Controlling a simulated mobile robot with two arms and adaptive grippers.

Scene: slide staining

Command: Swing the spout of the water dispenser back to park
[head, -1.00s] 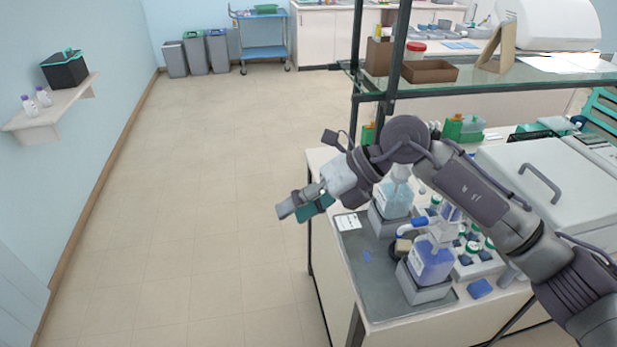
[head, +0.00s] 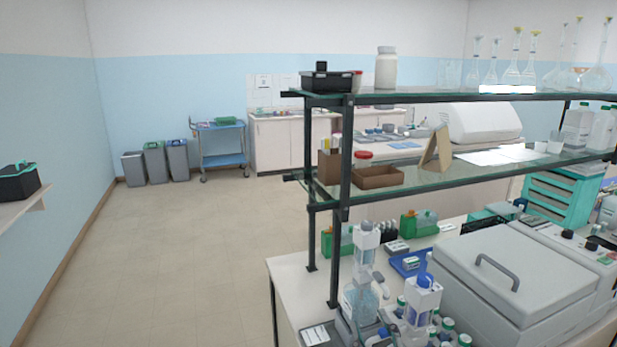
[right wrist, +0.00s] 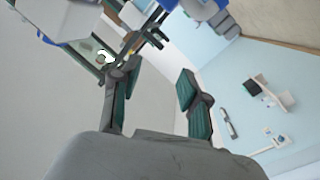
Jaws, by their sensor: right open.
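In the head view, two bottle-top dispensers stand at the near left of the bench. The one behind (head: 361,300) has a white top and pale blue liquid. Blue and white parts lie beyond the fingers at the top of that view. My left gripper is out of view.
A glass shelf rack (head: 343,170) rises behind the dispensers. A white lidded machine (head: 515,275) stands to their right. Small green-capped bottles (head: 447,325) crowd the front one. The floor (head: 180,260) left of the bench is clear.

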